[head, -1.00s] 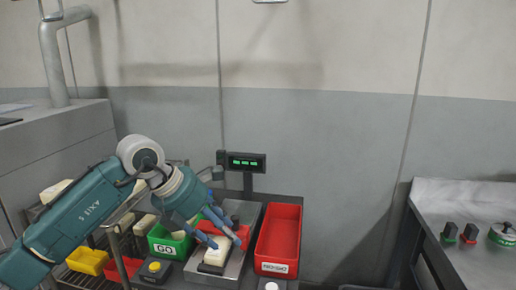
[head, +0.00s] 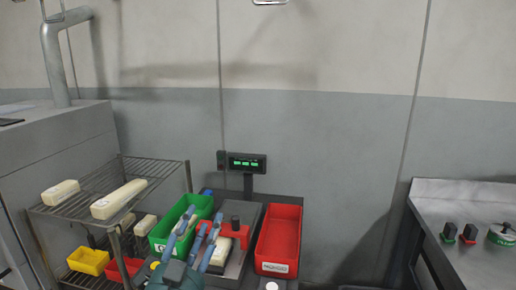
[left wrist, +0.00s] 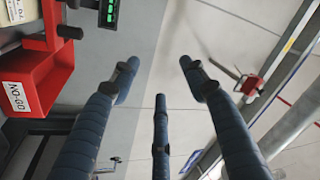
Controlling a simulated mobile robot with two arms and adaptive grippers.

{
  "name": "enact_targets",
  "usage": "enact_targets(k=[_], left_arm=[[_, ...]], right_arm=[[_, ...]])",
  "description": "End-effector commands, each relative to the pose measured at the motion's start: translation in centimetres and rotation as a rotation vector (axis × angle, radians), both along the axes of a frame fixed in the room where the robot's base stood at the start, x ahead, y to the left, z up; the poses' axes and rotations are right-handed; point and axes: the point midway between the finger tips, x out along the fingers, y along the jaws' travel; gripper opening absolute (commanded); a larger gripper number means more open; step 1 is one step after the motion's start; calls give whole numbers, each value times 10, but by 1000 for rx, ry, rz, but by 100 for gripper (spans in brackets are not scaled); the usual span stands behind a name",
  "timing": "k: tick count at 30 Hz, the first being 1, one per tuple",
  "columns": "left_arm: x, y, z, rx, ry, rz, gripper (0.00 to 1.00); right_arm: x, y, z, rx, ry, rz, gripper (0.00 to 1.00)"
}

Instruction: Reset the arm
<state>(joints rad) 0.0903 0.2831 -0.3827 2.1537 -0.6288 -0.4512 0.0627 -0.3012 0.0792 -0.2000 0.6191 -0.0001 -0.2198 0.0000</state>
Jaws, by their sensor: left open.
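My left gripper (head: 198,238) is in the lower middle of the head view, with its blue fingers pointing up in front of the scale and the green bin. In the left wrist view my left gripper's (left wrist: 160,80) three dark blue fingers are spread, with nothing between them. A cream block (head: 221,250) lies on the scale plate (head: 246,213), partly hidden behind the fingers, and the gripper is apart from it. My right gripper is not in view.
A green bin (head: 159,230) stands left of the scale and a red NO-GO bin (head: 300,236) right of it. A lit display (head: 247,163) stands behind. A wire rack (head: 85,209) with cream blocks is at left. A bench (head: 470,252) with knobs is at right.

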Motion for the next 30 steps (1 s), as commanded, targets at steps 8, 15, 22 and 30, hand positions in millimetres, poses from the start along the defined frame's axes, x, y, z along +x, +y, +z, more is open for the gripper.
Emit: enact_targets(k=[8, 15, 22, 30], left_arm=[[-73, 74, -187, -274, 632, 242, 45], [-185, 88, -293, -391, 1081, 361, 45], [-270, 84, -335, -438, 1353, 411, 45], [-322, 77, -376, -452, 1541, 438, 45]], right_arm=[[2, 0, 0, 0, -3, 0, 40], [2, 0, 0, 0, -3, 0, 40], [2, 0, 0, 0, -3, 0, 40], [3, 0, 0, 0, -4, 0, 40]])
